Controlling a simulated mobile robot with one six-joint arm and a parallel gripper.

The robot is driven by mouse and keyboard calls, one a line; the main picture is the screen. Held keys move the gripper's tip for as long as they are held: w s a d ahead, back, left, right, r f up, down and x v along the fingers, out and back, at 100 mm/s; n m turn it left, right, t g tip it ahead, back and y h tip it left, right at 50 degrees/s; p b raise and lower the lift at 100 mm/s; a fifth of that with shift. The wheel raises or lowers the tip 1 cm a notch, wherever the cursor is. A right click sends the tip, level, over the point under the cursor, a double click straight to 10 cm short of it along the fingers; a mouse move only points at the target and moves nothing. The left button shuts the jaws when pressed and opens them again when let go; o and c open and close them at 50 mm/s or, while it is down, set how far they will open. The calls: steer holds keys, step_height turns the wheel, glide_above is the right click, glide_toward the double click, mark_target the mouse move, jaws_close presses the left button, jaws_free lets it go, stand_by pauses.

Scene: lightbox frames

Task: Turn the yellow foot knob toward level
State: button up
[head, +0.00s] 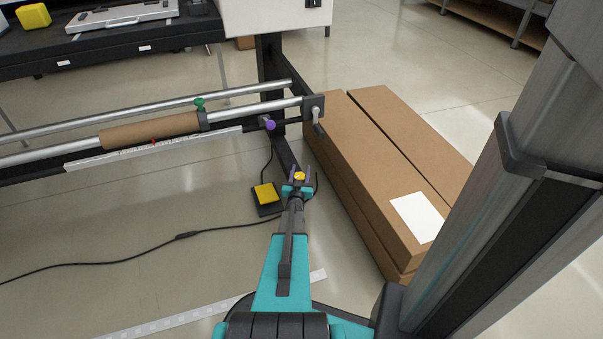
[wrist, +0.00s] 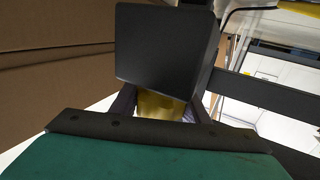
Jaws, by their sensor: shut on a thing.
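The yellow foot knob (head: 300,176) shows small at the foot of the dark frame, between the tips of my gripper (head: 299,178). In the wrist view the yellow knob (wrist: 160,105) sits between the two dark fingers of my gripper (wrist: 161,108), which is shut on it. A dark square block (wrist: 165,45) hides part of the view beyond the knob. The knob's lower part is hidden behind the gripper's body. I cannot tell how far it is turned.
A yellow pedal (head: 265,193) on a dark base lies on the floor just left of my gripper, with a black cable (head: 130,250). Long cardboard boxes (head: 385,165) stand close on the right. A roller bar with a brown roll (head: 150,131) and purple knob (head: 267,123) lies beyond.

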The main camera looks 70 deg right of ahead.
steer(key=shift+w+a+n+t+y+b, duration=0.1)
steer(key=shift+w+n+t+y+b, duration=0.2)
steer(key=shift+n+t, duration=0.45)
steer(key=shift+w+n+t+y+b, duration=0.15)
steer(key=shift+w+n+t+y, duration=0.25)
steer(key=shift+t, duration=0.55)
steer(key=o, duration=1.1)
steer(key=shift+s, duration=0.15)
steer(key=shift+c, duration=0.2)
steer(key=shift+s+a, duration=0.15)
steer(key=shift+s+a, duration=0.2)
steer(key=shift+a, duration=0.2)
steer(key=p+v, duration=0.3)
steer(key=v, duration=0.9)
steer(key=shift+a+p, duration=0.3)
steer(key=shift+p, duration=0.1)
